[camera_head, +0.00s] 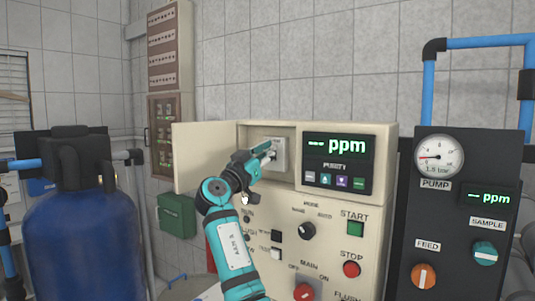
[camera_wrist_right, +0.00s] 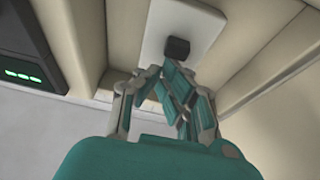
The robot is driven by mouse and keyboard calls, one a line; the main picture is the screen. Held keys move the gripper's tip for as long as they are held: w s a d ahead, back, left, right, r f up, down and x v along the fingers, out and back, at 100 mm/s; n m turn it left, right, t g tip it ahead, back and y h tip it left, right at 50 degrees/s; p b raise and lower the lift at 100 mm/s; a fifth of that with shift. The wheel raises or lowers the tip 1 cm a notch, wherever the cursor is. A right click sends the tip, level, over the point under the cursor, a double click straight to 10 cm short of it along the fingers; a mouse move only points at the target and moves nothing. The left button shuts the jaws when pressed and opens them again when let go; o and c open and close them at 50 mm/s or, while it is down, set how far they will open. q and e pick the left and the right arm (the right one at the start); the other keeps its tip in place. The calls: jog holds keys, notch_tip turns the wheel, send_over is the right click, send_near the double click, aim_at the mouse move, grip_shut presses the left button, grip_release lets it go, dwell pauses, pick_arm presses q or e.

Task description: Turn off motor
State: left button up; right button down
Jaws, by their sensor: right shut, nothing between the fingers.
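The beige control box (camera_head: 385,160) stands in the middle of the head view, its door (camera_head: 199,158) swung open to the left. Inside the opening is a white switch plate (camera_head: 281,153), partly hidden by my gripper. In the right wrist view the plate (camera_wrist_right: 150,45) carries a small black switch knob (camera_wrist_right: 177,48). My right gripper (camera_head: 268,152) reaches into the opening. Its fingers are shut and empty, with the tips (camera_wrist_right: 180,78) just below the knob in the wrist view; I cannot tell whether they touch it. My left gripper is not in view.
The box front has a ppm display (camera_head: 338,145), a green START button (camera_head: 355,229), a red STOP button (camera_head: 351,269) and a red MAIN knob (camera_head: 304,291). A black pump panel (camera_head: 450,215) stands right. A blue tank (camera_head: 84,245) stands left.

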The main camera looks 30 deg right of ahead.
pick_arm(q)
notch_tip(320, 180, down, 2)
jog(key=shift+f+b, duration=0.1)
jog(key=shift+b, duration=0.5)
pick_arm(e)
jog(key=shift+f, duration=0.8)
jog(key=shift+a, duration=0.15)
jog(key=v, duration=1.2)
